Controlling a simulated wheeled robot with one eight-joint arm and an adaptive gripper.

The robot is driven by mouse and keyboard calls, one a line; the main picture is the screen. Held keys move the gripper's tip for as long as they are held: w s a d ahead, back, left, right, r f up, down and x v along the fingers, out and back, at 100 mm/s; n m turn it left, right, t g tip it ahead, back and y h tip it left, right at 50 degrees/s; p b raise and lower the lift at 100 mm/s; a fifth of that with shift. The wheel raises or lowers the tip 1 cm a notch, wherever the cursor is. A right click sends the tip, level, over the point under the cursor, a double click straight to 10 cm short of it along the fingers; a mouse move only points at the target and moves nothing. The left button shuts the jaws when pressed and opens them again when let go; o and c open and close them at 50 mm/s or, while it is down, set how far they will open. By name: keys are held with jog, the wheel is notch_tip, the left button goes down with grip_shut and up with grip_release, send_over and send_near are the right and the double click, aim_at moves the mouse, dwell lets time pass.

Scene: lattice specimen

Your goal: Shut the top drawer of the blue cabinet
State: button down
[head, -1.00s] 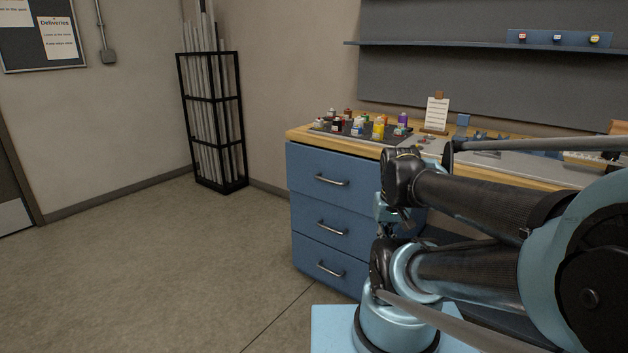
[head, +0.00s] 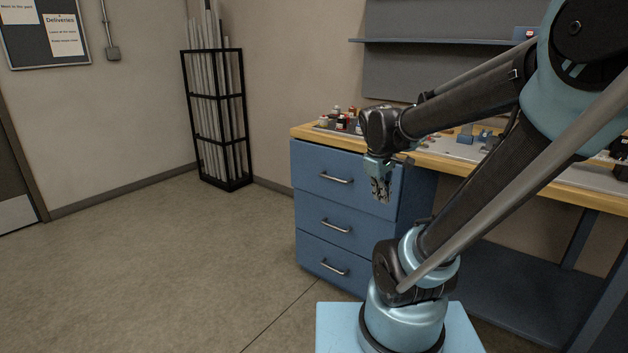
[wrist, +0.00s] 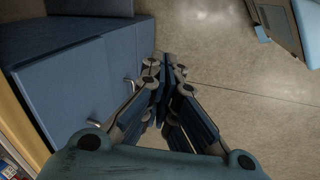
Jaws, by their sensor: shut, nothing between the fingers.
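The blue cabinet (head: 323,208) stands under the left end of the wooden worktop, with three drawers stacked in its front. The top drawer (head: 318,178) has a metal bar handle, and its front looks about in line with the drawers below. No open interior shows, but I cannot tell whether a small gap is left. My gripper (head: 381,195) points down, shut and empty, in front of the right part of the top drawer in the head view. In the wrist view, my gripper (wrist: 163,76) hangs beside the blue cabinet (wrist: 65,85); contact cannot be made out.
The worktop (head: 302,131) carries small bottles (head: 341,122) and other items. A black rack (head: 216,120) of tubes stands in the corner at the back left. The floor (head: 190,260) left of the cabinet is clear. A lower shelf (head: 520,300) lies under the bench at right.

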jog(key=w+a+r+n+h, duration=0.15)
jog(key=w+a+n, duration=0.3)
jog(key=w, duration=0.55)
jog(key=n+t+h, duration=0.2)
jog(key=n+t, duration=0.2)
jog(key=n, duration=1.2)
send_near(317, 174)
jog(key=s+a, duration=0.3)
jog(key=s, duration=0.5)
jog(key=shift+w+d+f, duration=0.95)
jog(key=shift+w+f, duration=0.2)
jog(key=shift+w, duration=0.45)
jog(key=shift+w+d+f, duration=1)
jog(key=shift+w+f, duration=0.15)
jog(key=shift+w, duration=0.4)
jog(key=shift+w+d+f, duration=0.95)
jog(key=shift+w+f, duration=0.15)
jog(key=shift+w, duration=0.5)
jog(key=shift+w+d, duration=0.85)
jog(key=shift+w, duration=0.25)
